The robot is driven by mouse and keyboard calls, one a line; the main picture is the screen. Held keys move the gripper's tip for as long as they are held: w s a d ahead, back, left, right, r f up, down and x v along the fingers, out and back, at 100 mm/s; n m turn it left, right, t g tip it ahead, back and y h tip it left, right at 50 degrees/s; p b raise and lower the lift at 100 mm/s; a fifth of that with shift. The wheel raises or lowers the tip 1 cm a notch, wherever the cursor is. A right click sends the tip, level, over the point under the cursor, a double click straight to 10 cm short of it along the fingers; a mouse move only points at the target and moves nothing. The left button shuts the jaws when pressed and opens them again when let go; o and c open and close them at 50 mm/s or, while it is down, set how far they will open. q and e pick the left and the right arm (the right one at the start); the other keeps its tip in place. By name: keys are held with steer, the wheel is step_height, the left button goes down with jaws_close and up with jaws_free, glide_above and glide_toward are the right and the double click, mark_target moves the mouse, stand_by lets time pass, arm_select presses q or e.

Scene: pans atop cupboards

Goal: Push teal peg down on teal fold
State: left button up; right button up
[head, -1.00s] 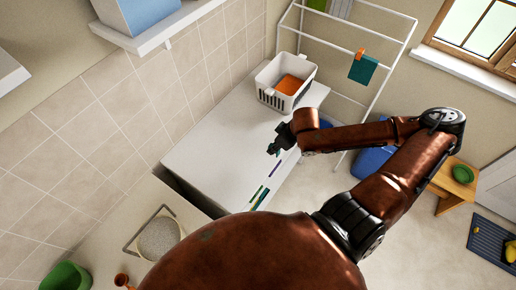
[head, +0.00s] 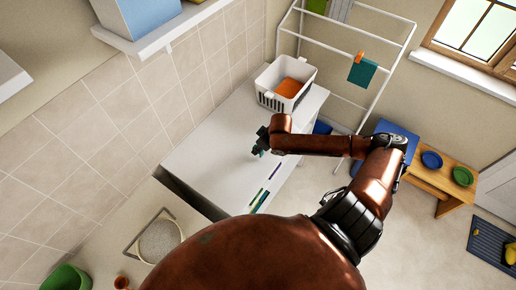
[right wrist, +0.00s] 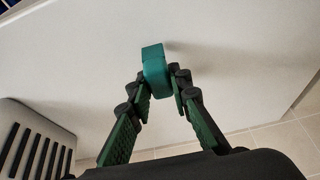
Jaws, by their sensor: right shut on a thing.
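My right gripper (head: 260,148) is shut on a small teal peg (right wrist: 156,70), held between its fingertips above the white counter. In the head view the teal peg (head: 257,152) shows only as a small patch at the fingertips. A teal folded cloth (head: 362,72) hangs over a bar of the white drying rack (head: 340,40), with an orange peg (head: 360,57) at its top edge. The gripper is well to the left of and nearer than this cloth. My left gripper is not in view.
A white basket (head: 285,98) with orange cloth stands at the counter's back end. A wooden bench (head: 440,182) with blue and green dishes stands right. The counter's middle is mostly clear.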

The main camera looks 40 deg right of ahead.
steer(key=shift+f, duration=0.35)
steer(key=shift+f, duration=0.1)
steer(key=shift+f, duration=0.1)
steer(key=o, duration=0.9)
